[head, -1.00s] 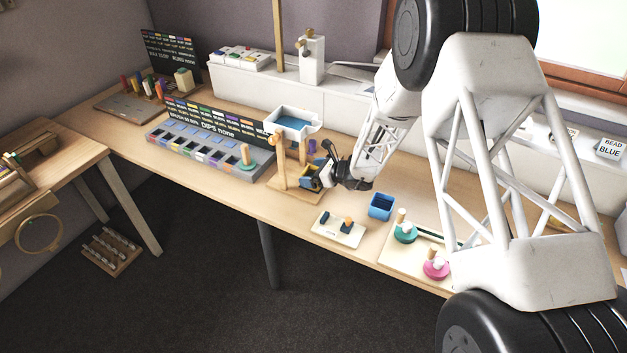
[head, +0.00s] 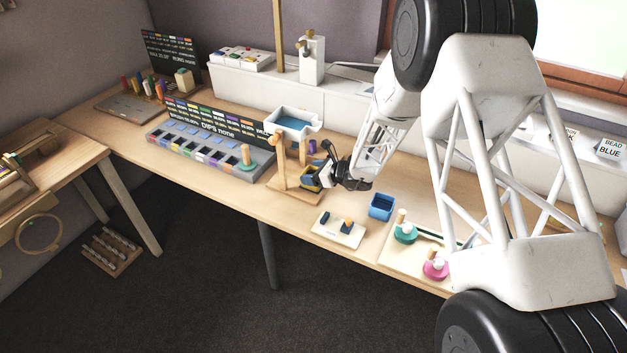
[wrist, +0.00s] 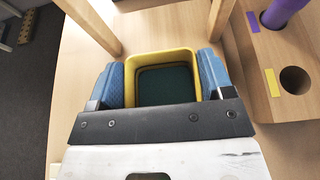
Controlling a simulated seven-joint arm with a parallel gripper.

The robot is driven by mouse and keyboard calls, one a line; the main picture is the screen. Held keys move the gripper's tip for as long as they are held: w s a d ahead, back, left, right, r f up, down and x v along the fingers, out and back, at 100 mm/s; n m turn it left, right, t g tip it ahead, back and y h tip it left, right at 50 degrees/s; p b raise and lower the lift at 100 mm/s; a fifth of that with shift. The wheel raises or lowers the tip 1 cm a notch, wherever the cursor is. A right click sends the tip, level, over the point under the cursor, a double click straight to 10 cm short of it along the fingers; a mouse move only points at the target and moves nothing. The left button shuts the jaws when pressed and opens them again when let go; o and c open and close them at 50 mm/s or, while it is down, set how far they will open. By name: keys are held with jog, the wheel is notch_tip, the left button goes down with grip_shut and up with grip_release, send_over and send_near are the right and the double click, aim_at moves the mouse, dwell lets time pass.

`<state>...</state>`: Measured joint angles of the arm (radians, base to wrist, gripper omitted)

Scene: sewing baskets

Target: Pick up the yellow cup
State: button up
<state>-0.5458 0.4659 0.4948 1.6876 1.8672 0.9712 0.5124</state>
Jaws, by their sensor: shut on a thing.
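The yellow cup (wrist: 163,57) is a square, open-topped cup with a dark green inside bottom. In the wrist view it sits between the two blue finger pads of my gripper (wrist: 163,85), with a pad against its left and right sides. My gripper is shut on it. In the head view the cup (head: 309,183) is small and partly hidden by my gripper (head: 322,176), beside a wooden post stand (head: 281,172). I cannot tell whether the cup touches the surface under it.
A blue cup (head: 381,206) stands on the table to the right. A white-blue basin (head: 293,122) is behind the stand. A wooden block with holes and a purple peg (wrist: 283,12) is close on the right in the wrist view. A white tray (head: 338,231) lies in front.

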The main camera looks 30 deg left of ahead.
jog(key=shift+r, duration=0.3)
jog(key=shift+r, duration=1.4)
jog(key=shift+s+d+r, duration=0.1)
jog(key=shift+s, duration=0.05)
jog(key=shift+s+d+r, duration=0.25)
jog(key=shift+s+d, duration=1.35)
jog(key=shift+s, duration=0.35)
jog(key=shift+s+d+r, duration=0.2)
jog(key=shift+s+d, duration=1.45)
jog(key=shift+s, duration=0.35)
jog(key=shift+s+d+r, duration=0.25)
jog(key=shift+s+d, duration=1.35)
jog(key=shift+s, duration=0.35)
jog(key=shift+s+d, duration=0.1)
